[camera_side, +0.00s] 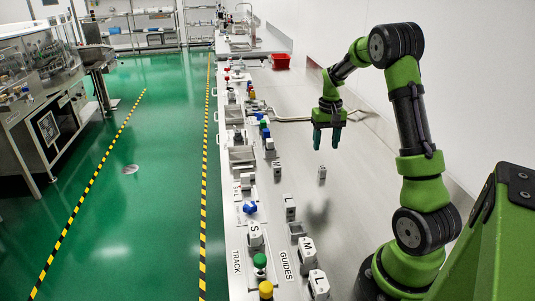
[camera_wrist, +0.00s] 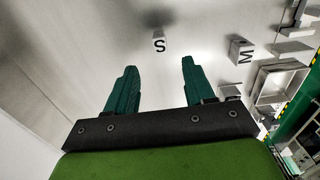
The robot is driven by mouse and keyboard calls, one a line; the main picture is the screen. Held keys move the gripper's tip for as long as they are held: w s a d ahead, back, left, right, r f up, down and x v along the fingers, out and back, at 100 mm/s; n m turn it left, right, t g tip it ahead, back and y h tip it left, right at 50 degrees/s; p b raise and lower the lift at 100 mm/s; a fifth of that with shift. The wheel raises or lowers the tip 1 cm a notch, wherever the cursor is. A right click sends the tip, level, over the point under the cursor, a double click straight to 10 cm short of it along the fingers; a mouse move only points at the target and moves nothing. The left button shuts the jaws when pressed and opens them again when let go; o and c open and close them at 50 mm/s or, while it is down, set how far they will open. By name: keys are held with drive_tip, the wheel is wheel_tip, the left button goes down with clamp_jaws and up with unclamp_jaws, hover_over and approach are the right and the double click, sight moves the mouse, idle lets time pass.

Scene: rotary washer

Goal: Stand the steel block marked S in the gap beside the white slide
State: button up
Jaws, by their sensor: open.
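The steel block marked S (camera_wrist: 159,45) stands alone on the bench in the wrist view, just beyond and between my fingertips. A small block (camera_side: 321,172) stands there in the side view, its letter too small to read surely. My gripper (camera_side: 327,143) is open and empty above the bench, behind that block; its two green fingers also show in the wrist view (camera_wrist: 158,72). A white piece marked S (camera_side: 255,238) sits by the TRACK label at the front left. I cannot tell surely which piece is the white slide, and its gap is not clear.
A block marked M (camera_wrist: 241,50) stands right of S in the wrist view. A block marked L (camera_side: 290,208) and white guides M (camera_side: 307,252) and L (camera_side: 318,284) line the bench front. Knobs and trays fill the left edge. A red bin (camera_side: 281,61) is far back.

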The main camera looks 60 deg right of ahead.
drive_tip(key=a+r+n+t, duration=0.1)
drive_tip(key=a+r+t, duration=0.1)
drive_tip(key=a+r, duration=0.55)
drive_tip(key=a+r+n+t, duration=0.15)
drive_tip(key=a+r, duration=0.25)
drive_tip(key=a, duration=0.6)
drive_tip(key=s+a+r+n+t+y, duration=0.1)
drive_tip(key=s+a+t, duration=0.1)
drive_tip(key=s+a, duration=0.2)
drive_tip(key=s+a+r+n+t+y, duration=0.1)
drive_tip(key=s+a, duration=0.4)
drive_tip(key=a, duration=0.6)
drive_tip(key=shift+a+t, duration=0.25)
drive_tip(key=shift+t, duration=0.1)
drive_tip(key=shift+r+n, duration=0.15)
drive_tip(key=shift+n, duration=0.1)
